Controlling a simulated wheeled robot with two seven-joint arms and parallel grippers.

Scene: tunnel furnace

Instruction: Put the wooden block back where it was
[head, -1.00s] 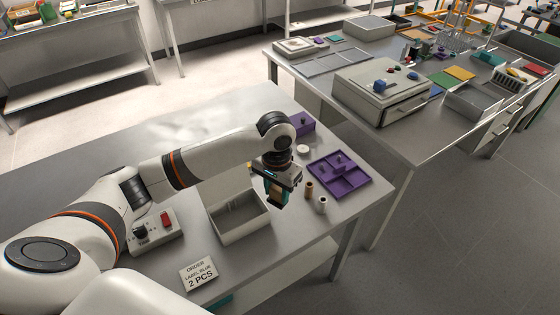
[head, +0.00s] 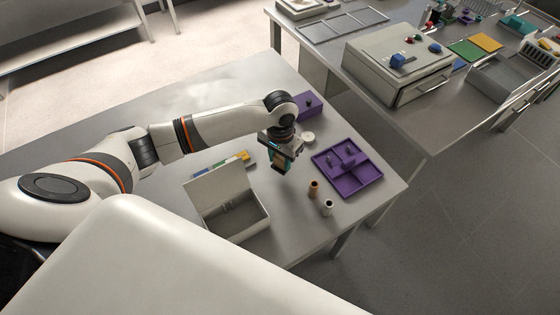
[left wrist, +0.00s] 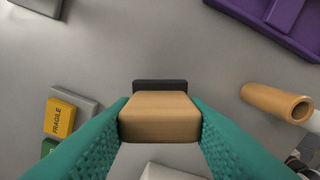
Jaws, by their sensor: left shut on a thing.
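The wooden block (left wrist: 160,117) is light brown and sits between the teal fingers of my left gripper in the left wrist view. My left gripper (head: 279,166) is shut on it, above the table (head: 293,203) in the head view. There the block is mostly hidden by the fingers. A dark flat piece (left wrist: 160,86) shows just beyond the block in the left wrist view; I cannot tell what it is. My right gripper is not in view.
A purple divided tray (head: 371,178), a brown cylinder (head: 314,188) and a white cylinder (head: 327,207) are right of the gripper. An open box (head: 240,223) stands to its front left. A purple box (head: 313,104) and a white round piece (head: 308,138) are behind.

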